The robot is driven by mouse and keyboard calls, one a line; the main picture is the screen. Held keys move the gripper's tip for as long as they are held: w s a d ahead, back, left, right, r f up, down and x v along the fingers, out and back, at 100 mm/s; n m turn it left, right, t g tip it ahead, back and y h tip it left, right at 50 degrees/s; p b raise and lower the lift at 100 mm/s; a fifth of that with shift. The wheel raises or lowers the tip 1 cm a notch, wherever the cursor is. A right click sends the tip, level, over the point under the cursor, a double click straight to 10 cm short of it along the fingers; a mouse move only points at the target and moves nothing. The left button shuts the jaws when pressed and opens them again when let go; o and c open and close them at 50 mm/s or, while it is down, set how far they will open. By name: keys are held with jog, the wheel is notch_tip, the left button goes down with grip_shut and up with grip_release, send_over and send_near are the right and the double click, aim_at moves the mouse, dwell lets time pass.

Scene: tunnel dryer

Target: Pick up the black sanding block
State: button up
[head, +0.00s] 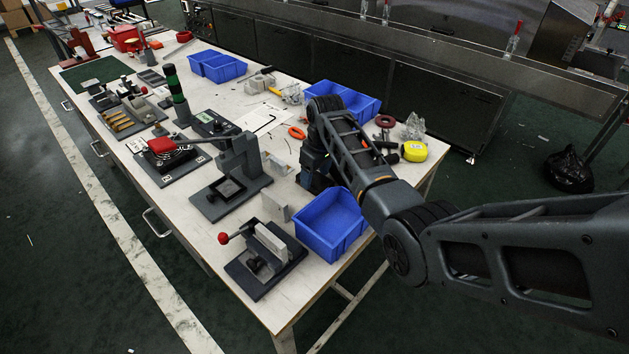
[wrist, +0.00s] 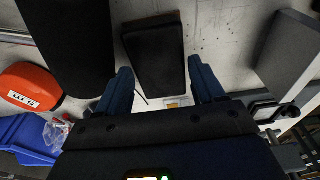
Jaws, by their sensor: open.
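The black sanding block (wrist: 155,55) appears in the wrist view as a dark rectangular block on the pale tabletop. It lies ahead of my gripper (wrist: 162,86), roughly between the lines of its two blue fingers. The fingers are apart with nothing held between them; whether they touch the block cannot be told. In the head view my gripper (head: 314,180) points down at the bench between the blue bins, partly hidden by my arm. I cannot make out the block there.
In the wrist view, a dark rounded object (wrist: 70,45) lies left of the block, an orange-red labelled object (wrist: 30,87) farther left, and a grey block (wrist: 290,55) at right. A blue bin (head: 330,224) and grey fixture (head: 232,180) stand near my gripper on the workbench (head: 305,292).

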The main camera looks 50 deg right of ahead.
aim_at(315, 178)
jog(key=shift+f, duration=0.35)
jog(key=shift+c, duration=0.2)
jog(key=c, duration=0.7)
notch_tip(315, 178, up, 10)
jog(key=shift+b, duration=0.35)
jog(key=o, duration=0.5)
jog(key=c, duration=0.3)
jog(key=shift+c, duration=0.2)
